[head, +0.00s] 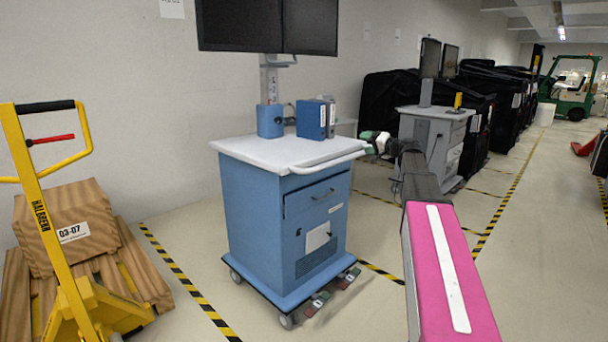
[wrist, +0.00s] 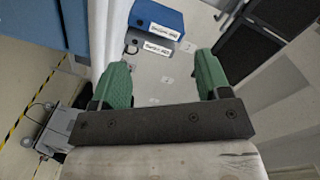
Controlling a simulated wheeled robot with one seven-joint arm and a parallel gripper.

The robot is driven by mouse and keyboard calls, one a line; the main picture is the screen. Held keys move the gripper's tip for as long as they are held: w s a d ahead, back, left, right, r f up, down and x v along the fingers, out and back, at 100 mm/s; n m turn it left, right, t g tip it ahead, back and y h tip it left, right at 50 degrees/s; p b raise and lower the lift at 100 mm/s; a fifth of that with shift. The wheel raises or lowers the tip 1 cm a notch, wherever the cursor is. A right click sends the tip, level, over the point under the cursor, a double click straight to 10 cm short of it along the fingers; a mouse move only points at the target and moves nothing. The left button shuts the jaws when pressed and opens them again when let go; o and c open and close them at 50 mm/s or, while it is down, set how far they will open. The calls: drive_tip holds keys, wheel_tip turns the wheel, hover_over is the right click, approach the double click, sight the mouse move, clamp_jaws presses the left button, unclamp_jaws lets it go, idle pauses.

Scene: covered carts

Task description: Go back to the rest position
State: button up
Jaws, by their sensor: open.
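My arm reaches forward from the lower right in the head view. My gripper (head: 371,140) is at the right edge of the blue cart (head: 265,215), close to its white top and rail handle; whether it touches cannot be told. In the wrist view my gripper (wrist: 162,62) has its two green fingers wide apart with nothing between them. Beyond the fingertips lie a blue binder (wrist: 160,18) and a grey binder (wrist: 149,43), both labelled. In the head view the blue binder (head: 312,119) stands on the cart top, apart from my gripper.
A monitor pair (head: 268,25) rises above the cart, with a blue cylindrical container (head: 270,121) below it. A grey cart (head: 432,140) stands behind my gripper. A yellow pallet jack (head: 45,200) and wooden box (head: 75,225) are at left. The aisle at right is mostly clear.

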drive_tip(key=s+a+f+g+h, duration=0.2)
drive_tip(key=s+a+f, duration=0.15)
drive_tip(key=f, duration=0.55)
drive_tip(key=s+a+f+n+g+h, duration=0.1)
drive_tip(key=s+a+f+g, duration=0.1)
drive_tip(key=s+f, duration=0.45)
drive_tip(key=s+a+f+g+h, duration=0.2)
drive_tip(key=s+f, duration=0.1)
drive_tip(key=f, duration=0.7)
drive_tip(key=s+d+f+n+g+h, duration=0.1)
drive_tip(key=s+f+g+h, duration=0.5)
drive_tip(key=s+f, duration=1.3)
drive_tip(key=s+h, duration=0.1)
drive_tip(key=s, duration=0.2)
drive_tip(key=shift+s+n, duration=0.4)
